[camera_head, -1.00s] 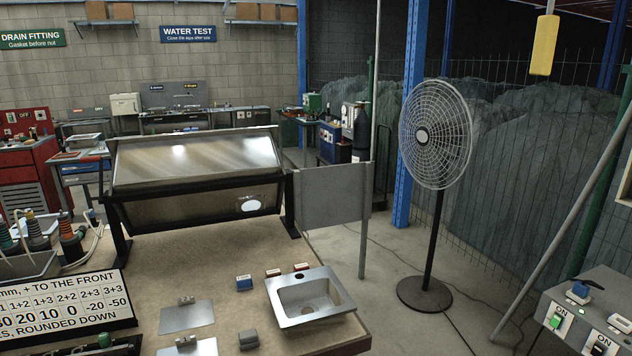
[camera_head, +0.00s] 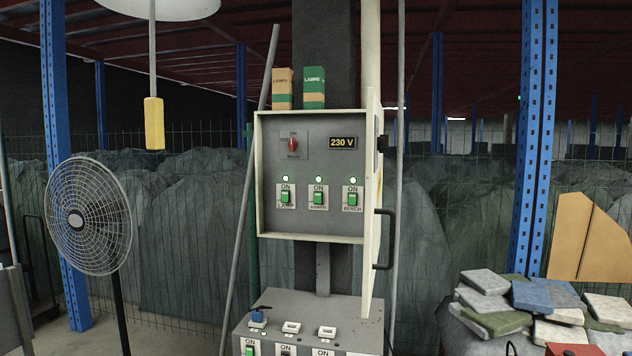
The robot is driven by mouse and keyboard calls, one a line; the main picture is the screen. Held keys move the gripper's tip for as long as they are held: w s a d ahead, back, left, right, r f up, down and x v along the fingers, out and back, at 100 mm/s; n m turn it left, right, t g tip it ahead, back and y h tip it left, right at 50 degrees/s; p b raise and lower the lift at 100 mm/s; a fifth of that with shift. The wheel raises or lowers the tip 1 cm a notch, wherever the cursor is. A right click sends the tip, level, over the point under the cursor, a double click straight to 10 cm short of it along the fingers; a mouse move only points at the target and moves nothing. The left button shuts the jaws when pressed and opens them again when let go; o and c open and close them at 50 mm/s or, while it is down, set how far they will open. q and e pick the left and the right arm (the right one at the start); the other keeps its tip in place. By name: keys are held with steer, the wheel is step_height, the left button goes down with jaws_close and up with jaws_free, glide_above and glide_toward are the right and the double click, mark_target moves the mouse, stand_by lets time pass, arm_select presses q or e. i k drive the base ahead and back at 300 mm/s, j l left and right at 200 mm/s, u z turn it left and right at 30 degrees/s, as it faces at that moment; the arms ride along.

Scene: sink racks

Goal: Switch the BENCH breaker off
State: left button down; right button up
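The BENCH breaker (camera_head: 352,199) is the rightmost of three green rocker switches in the open grey breaker box (camera_head: 330,226). Its label reads ON at the top and BENCH below, and a lit lamp (camera_head: 353,180) glows above it. The two breakers to its left, the left one (camera_head: 286,197) and the middle one (camera_head: 318,198), also show green with lit lamps. A red MAIN rotary switch (camera_head: 293,143) and a 230 V display (camera_head: 343,142) sit above them. Neither of my grippers is in view.
The box door (camera_head: 372,220) stands open at the right, with a black handle (camera_head: 385,240). A grey switch console (camera_head: 300,312) stands below. A fan (camera_head: 90,217) is at the left, a yellow hanging pendant (camera_head: 154,123) above it. Stacked slabs (camera_head: 530,300) lie at the right.

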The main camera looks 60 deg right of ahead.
mark_target(353, 196)
steer(key=i, duration=0.15)
steer(key=i+j+z, duration=0.1)
steer(key=i+z, duration=0.15)
steer(key=z, duration=0.15)
steer(key=i+j+z, duration=0.15)
steer(key=z, duration=1.75)
steer(key=i+j, duration=0.05)
steer(key=j, duration=0.05)
